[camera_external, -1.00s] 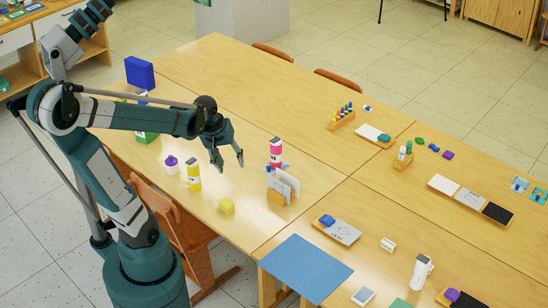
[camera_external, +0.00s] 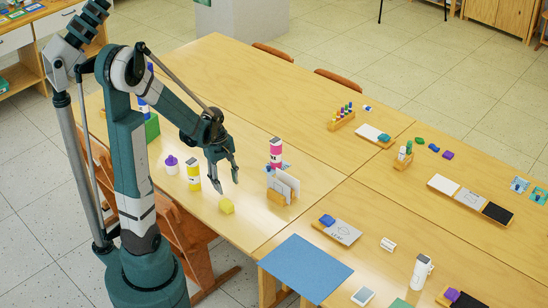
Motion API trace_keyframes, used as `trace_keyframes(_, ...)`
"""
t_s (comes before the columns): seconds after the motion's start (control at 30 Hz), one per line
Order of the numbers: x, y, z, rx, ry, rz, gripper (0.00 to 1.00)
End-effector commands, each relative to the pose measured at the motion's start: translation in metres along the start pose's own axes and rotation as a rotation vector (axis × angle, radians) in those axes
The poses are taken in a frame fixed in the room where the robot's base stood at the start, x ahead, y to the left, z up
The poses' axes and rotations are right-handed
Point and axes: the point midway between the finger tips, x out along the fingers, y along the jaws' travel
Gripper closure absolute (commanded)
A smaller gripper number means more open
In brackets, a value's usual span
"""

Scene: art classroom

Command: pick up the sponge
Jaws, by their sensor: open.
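The sponge looks to be the small yellow block (camera_external: 227,206) lying on the near part of the wooden table. My gripper (camera_external: 227,186) is open and empty, pointing down. In the picture its fingertips are just above the yellow block, apart from it. The exact height of the fingers over the table cannot be told from this single view.
A yellow bottle (camera_external: 193,176) and a purple-capped white pot (camera_external: 171,165) stand left of the block. A holder with white cards (camera_external: 285,186) and a pink bottle (camera_external: 275,152) stand to its right. A blue mat (camera_external: 306,268) lies in front at the right.

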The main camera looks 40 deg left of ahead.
Motion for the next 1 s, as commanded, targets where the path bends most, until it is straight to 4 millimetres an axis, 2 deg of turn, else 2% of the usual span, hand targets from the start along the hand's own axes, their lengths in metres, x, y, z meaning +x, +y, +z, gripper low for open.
trace_keyframes(0.1, 0.018, -0.002, -0.009, -0.068, -0.019, -0.022, 0.59)
trace_keyframes(0.3, 0.034, -0.005, -0.016, -0.141, -0.039, -0.047, 0.59)
trace_keyframes(0.77, 0.038, -0.007, -0.017, -0.161, -0.044, -0.054, 0.59)
trace_keyframes(1.0, 0.051, -0.007, -0.017, -0.16, -0.043, -0.054, 0.59)
